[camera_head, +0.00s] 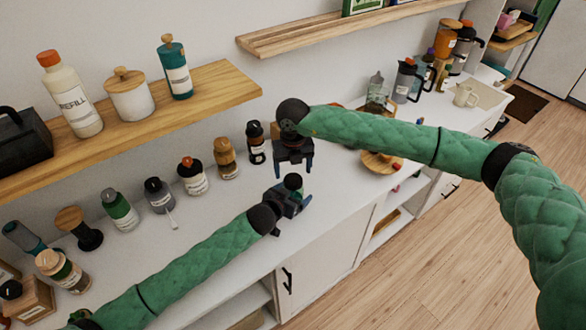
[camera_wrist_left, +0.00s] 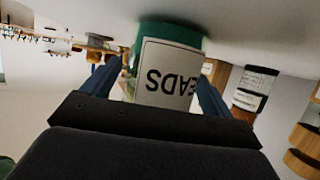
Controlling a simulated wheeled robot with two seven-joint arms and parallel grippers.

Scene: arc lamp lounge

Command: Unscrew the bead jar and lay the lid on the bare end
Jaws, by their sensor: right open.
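The bead jar shows in the left wrist view, upside down there, with a green body (camera_wrist_left: 172,35) and a white label (camera_wrist_left: 165,78) reading BEADS. In the head view only its dark green top (camera_head: 293,182) shows; the left gripper hides the rest. My left gripper (camera_head: 291,197) has a finger on either side of the jar, low near the counter. In the left wrist view (camera_wrist_left: 160,75) a narrow gap shows between the left finger and the jar. My right gripper (camera_head: 293,171) is open and empty, pointing down just above the jar's top.
A row of bottles and jars, including an orange-capped one (camera_head: 192,176) and a brown one (camera_head: 226,158), stands along the back of the white counter (camera_head: 330,215). Shelves (camera_head: 215,95) hang above. The front strip is clear.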

